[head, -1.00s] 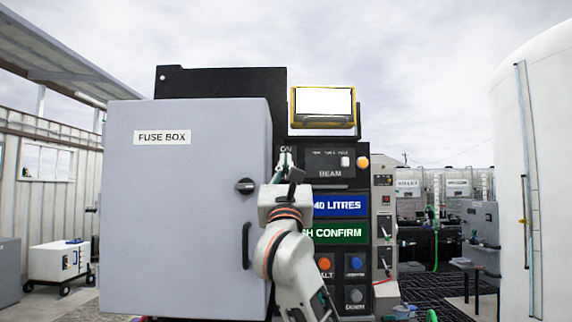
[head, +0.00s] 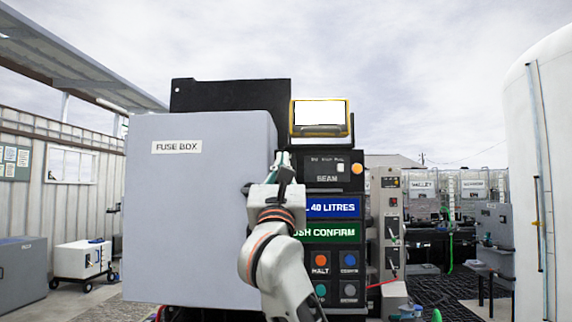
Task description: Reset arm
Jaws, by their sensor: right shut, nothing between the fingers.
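My right gripper (head: 285,162) is shut and empty, with its fingertips pointing up. In the head view it stands in front of the seam between the grey fuse box (head: 200,225) and the black control panel (head: 323,148). I cannot tell whether it touches either one. My right arm rises from the bottom middle and covers part of the fuse box's right side and the panel's left edge. My left gripper is not in view.
The panel carries a blue "40 LITRES" label (head: 333,207), a green confirm label (head: 332,233) and several round buttons. A yellow-framed screen (head: 320,117) sits on top. A white tank (head: 530,170) stands right, a wheeled white cart (head: 82,259) left. Open floor lies at the left.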

